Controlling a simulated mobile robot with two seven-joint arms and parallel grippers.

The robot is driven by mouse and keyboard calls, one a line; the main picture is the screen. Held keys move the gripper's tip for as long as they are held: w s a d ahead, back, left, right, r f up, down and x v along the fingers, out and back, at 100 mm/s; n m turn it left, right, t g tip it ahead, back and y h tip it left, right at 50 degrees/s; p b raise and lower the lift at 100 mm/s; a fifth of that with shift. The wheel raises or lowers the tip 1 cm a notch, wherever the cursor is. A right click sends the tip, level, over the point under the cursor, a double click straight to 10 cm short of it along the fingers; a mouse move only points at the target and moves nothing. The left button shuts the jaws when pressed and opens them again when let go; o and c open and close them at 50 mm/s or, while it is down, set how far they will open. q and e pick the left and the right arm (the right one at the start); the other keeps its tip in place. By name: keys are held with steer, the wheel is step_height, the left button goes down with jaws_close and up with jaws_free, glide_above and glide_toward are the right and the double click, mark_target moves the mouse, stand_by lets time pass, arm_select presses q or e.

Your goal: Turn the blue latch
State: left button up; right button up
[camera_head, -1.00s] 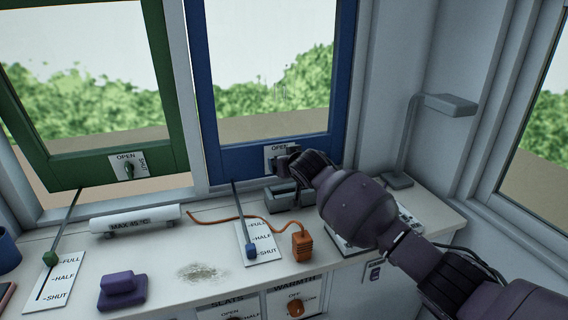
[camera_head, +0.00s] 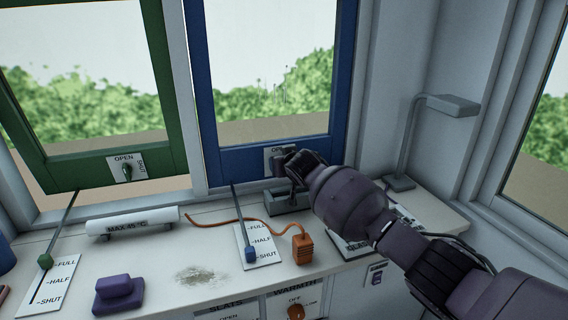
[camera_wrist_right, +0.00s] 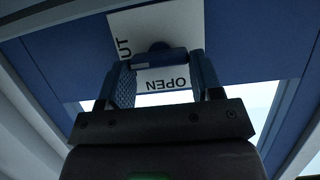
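The blue window frame (camera_head: 268,159) carries a white label plate (camera_wrist_right: 140,32) reading OPEN and SHUT. The plate shows upside down in the right wrist view. The blue latch (camera_wrist_right: 160,61) sits on this plate, between the fingers of my right gripper (camera_wrist_right: 163,80), whose inner sides meet its two ends. In the head view my right gripper (camera_head: 285,161) is at the lower edge of the blue frame and hides the latch and much of the plate. My left gripper is not in view.
A green window frame with its own latch (camera_head: 127,172) is at left. On the counter are a white roller (camera_head: 132,225), an orange plug (camera_head: 303,248) with cord, a purple block (camera_head: 119,293) and slider plates. A grey lamp (camera_head: 451,105) stands right of my gripper.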

steer(key=c, duration=0.3)
steer(key=shift+s+a+f+n+t+h+p, duration=0.15)
steer(key=shift+n+t+h, duration=0.1)
steer(key=shift+n+h, duration=0.4)
steer(key=shift+w+a+r+n+t+h+p, duration=0.1)
steer(key=shift+n+t+h+p, duration=0.2)
steer(key=shift+n, duration=0.65)
steer(key=shift+s+a+f+n+t+h+p, duration=0.15)
steer(key=shift+n+t+h, duration=0.1)
steer(key=shift+n+h, duration=0.45)
steer(key=shift+w, duration=0.1)
steer(key=o, duration=0.9)
